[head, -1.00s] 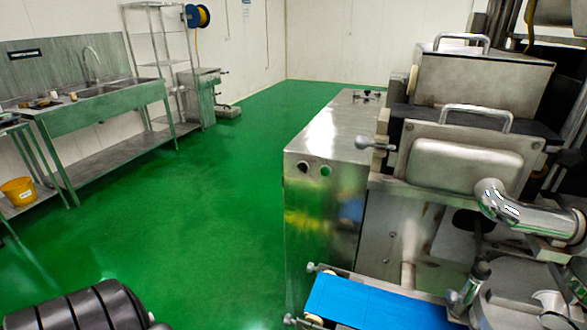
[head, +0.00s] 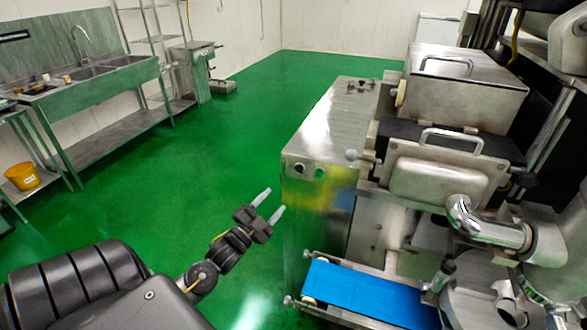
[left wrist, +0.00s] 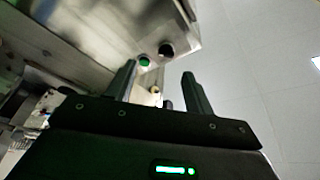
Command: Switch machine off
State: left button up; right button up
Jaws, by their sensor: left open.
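The encrusting machine (head: 325,140) is a steel cabinet with hoppers to its right. Its front face carries a black button (head: 299,168) and a green button (head: 320,172) side by side. In the left wrist view the green button (left wrist: 144,61) and the black button (left wrist: 166,49) show above the fingers. My left gripper (head: 270,203) is open and empty, in front of the cabinet and below and left of the buttons, apart from them. Its two fingers also show in the left wrist view (left wrist: 160,85). My right gripper is not in view.
A blue conveyor belt (head: 370,293) sticks out low at the machine's front. A steel sink bench (head: 95,90) and a yellow bucket (head: 22,176) stand at the left. The green floor between is clear.

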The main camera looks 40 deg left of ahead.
aim_at(297, 171)
pick_arm(q)
jog(key=w+r+p, duration=0.1)
jog(key=w, duration=0.2)
jog(key=w+r+p, duration=0.1)
jog(key=w+r, duration=0.1)
jog(key=w, duration=0.1)
jog(key=w+r+p, duration=0.1)
jog(key=w, duration=0.2)
jog(key=shift+r, duration=0.2)
jog(key=shift+w+r+p, duration=0.1)
jog(key=shift+w+p, duration=0.35)
jog(key=shift+w, duration=0.25)
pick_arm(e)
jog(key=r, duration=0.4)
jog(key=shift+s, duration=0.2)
pick_arm(q)
jog(key=c, duration=1)
